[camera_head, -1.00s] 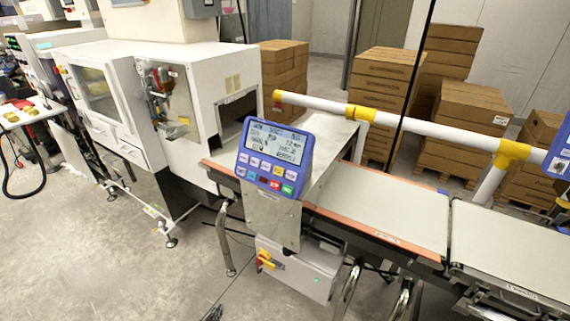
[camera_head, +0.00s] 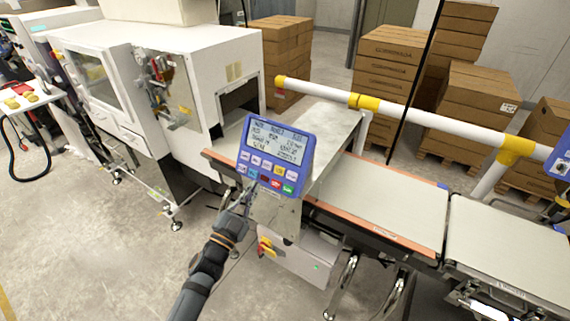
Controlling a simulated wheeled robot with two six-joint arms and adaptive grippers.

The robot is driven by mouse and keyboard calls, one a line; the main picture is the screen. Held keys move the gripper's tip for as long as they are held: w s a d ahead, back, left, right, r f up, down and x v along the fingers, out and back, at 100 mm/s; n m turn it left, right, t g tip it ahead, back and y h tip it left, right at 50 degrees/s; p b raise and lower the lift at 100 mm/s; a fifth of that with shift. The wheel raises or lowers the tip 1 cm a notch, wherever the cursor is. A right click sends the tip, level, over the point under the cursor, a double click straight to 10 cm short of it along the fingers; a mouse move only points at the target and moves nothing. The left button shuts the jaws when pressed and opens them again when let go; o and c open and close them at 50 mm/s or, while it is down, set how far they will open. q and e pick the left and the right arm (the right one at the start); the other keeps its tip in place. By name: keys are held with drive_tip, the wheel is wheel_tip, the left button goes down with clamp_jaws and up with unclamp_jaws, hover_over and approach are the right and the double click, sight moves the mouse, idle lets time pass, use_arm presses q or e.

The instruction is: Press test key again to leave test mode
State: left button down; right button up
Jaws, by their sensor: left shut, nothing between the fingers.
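The blue control panel (camera_head: 272,157) stands on a metal bracket at the checkweigher's front. Its grey screen (camera_head: 276,141) shows lines of text too small to read. Below the screen are two rows of coloured keys (camera_head: 265,176), including a red and a green one at the lower right. My left gripper (camera_head: 246,194) is shut and empty, with its tips at or just in front of the panel's lower left edge. I cannot tell whether the tips touch a key, or which key is the test key. My right gripper is not in view.
The conveyor belt (camera_head: 385,205) runs right from behind the panel. A white and yellow rail (camera_head: 430,120) crosses above it. A grey box with a yellow-red switch (camera_head: 300,256) hangs below. A white machine (camera_head: 165,80) stands left; stacked cartons (camera_head: 388,75) stand behind.

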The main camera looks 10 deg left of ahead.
sight(279, 170)
use_arm(q)
drive_tip(key=r, duration=0.1)
drive_tip(key=d+r+h, duration=0.1)
drive_tip(key=r, duration=0.1)
drive_tip(key=shift+r+m+t, duration=0.2)
drive_tip(key=shift+m+t, duration=0.1)
drive_tip(key=shift+m, duration=0.1)
drive_tip(key=shift+f, duration=0.1)
drive_tip(key=shift+w+d+f+b, duration=0.4)
drive_tip(key=shift+w+f, duration=0.25)
drive_tip(key=shift+w, duration=0.6)
drive_tip(key=shift+w+d+f+b, duration=0.35)
drive_tip(key=shift+w+d+f, duration=0.25)
drive_tip(key=shift+w, duration=0.6)
drive_tip(key=shift+w+d+f+b, duration=0.4)
drive_tip(key=shift+w+f, duration=0.3)
drive_tip(key=shift+w, duration=0.55)
drive_tip(key=shift+w+f, duration=0.1)
drive_tip(key=shift+w+d+f, duration=0.1)
drive_tip(key=shift+w, duration=0.15)
